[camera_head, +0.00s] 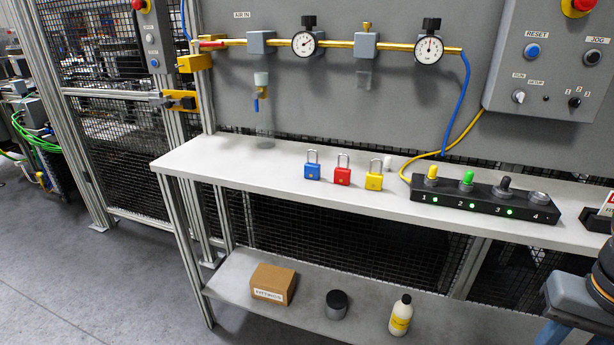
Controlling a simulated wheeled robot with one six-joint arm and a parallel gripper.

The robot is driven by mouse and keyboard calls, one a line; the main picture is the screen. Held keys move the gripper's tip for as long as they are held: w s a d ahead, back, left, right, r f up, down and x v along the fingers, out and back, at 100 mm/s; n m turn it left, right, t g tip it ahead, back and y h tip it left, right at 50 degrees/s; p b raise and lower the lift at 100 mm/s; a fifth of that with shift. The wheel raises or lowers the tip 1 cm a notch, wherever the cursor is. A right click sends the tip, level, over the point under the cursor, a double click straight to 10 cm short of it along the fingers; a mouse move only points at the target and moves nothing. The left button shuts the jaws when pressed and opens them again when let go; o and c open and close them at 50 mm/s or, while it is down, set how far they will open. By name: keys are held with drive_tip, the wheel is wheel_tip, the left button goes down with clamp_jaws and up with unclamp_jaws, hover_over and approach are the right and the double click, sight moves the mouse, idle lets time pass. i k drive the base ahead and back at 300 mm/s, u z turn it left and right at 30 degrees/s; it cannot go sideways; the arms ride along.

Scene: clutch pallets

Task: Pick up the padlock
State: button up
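Three padlocks stand upright in a row on the white bench top, shackles up. The blue padlock (312,171) is on the left, the red padlock (342,176) in the middle and the yellow padlock (374,181) on the right. Small gaps separate them, and nothing touches them. The task does not name a colour. My gripper does not show; only dark and blue-grey parts that look like my arm show at the lower right edge, well away from the padlocks.
Gauges and a brass pipe (350,44) hang above. The lower shelf holds a cardboard box (272,283), a dark jar (336,304) and a bottle (401,316).

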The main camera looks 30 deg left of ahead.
sight(342, 175)
drive_tip(key=z, duration=1.1)
drive_tip(key=k, duration=1.35)
drive_tip(key=u, duration=1.9)
drive_tip(key=i, duration=0.5)
drive_tip(key=u, duration=0.05)
